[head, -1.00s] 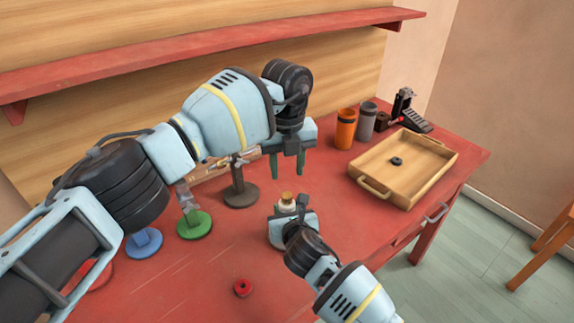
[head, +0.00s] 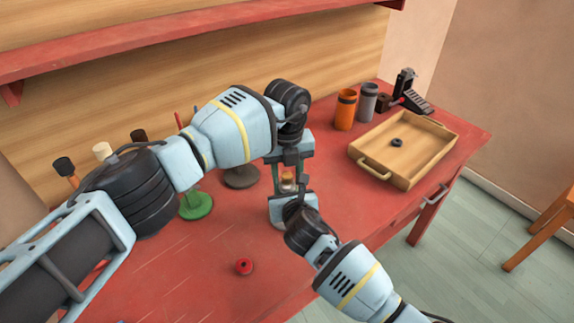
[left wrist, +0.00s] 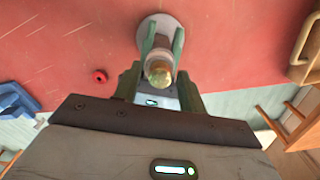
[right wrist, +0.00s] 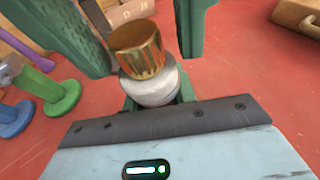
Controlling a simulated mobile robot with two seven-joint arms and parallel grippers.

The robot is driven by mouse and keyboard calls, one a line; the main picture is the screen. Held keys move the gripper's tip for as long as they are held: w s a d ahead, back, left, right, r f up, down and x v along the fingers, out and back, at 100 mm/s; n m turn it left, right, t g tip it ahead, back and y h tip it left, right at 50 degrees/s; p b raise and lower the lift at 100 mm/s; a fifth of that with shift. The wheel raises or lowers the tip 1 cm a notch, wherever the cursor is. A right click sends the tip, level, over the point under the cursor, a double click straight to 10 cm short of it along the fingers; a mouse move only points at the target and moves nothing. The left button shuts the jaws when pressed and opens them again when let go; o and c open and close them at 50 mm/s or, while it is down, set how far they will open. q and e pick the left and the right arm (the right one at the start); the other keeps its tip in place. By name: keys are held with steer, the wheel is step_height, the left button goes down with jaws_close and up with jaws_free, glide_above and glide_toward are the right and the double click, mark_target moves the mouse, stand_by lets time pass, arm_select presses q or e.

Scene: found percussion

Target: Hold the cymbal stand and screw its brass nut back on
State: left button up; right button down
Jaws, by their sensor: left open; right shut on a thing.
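The brass nut (right wrist: 138,48) sits on top of the pale cymbal stand (right wrist: 152,88) in the right wrist view. It also shows from above in the left wrist view (left wrist: 158,74) and small in the head view (head: 287,178). My right gripper (head: 290,200) is shut on the stand, below the nut. My left gripper (head: 282,186) points down over the stand, open, with one green finger on each side of the nut. Contact between those fingers and the nut cannot be made out. The threads under the nut are hidden.
A red ring-like piece (head: 244,266) lies in front. Green (head: 196,206) and dark (head: 240,177) bases stand behind to the left. A wooden tray (head: 372,168), an orange cup (head: 345,112), a grey cup (head: 367,103) and a black pedal (head: 412,98) occupy the right.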

arm_select(q)
steer(key=shift+c, duration=0.3)
arm_select(e)
steer(key=shift+f, duration=0.1)
arm_select(q)
jaws_close()
steer(key=m, duration=0.7)
steer(key=shift+m, duration=0.4)
steer(key=m, duration=0.6)
steer(key=shift+m, duration=0.4)
steer(key=shift+o, duration=1.2)
jaws_free()
step_height(320, 180, up, 12)
